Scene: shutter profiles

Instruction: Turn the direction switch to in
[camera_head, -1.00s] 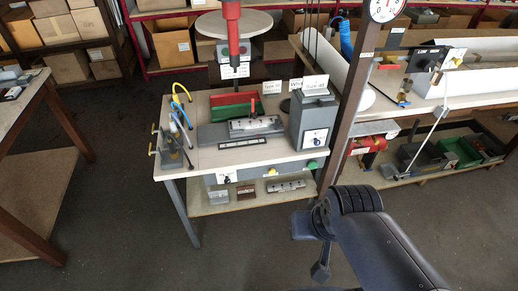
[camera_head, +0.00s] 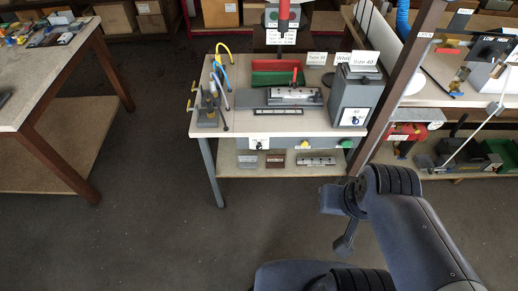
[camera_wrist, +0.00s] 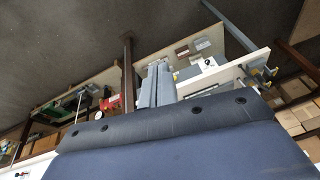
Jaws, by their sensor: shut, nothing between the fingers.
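No switch marked as the direction switch can be read. On the workbench (camera_head: 240,122), a small white plate with a dark knob (camera_head: 258,144) sits at the left of the front panel. A grey box (camera_head: 358,93) at the bench's right end carries another white plate with a dark knob (camera_head: 353,117). The front-panel plate also shows, inverted, in the wrist view (camera_wrist: 208,63). My gripper (camera_wrist: 157,66) shows there as two grey fingers, shut together and empty, apart from the bench. In the head view my arm is in front of the bench at lower right.
A green button (camera_head: 347,143) is at the panel's right. Hoses and yellow-handled valves (camera_head: 208,108) stand at the bench's left end. A brown post (camera_head: 400,90) rises beside the grey box. Another table (camera_head: 50,75) is at left. The floor between is clear.

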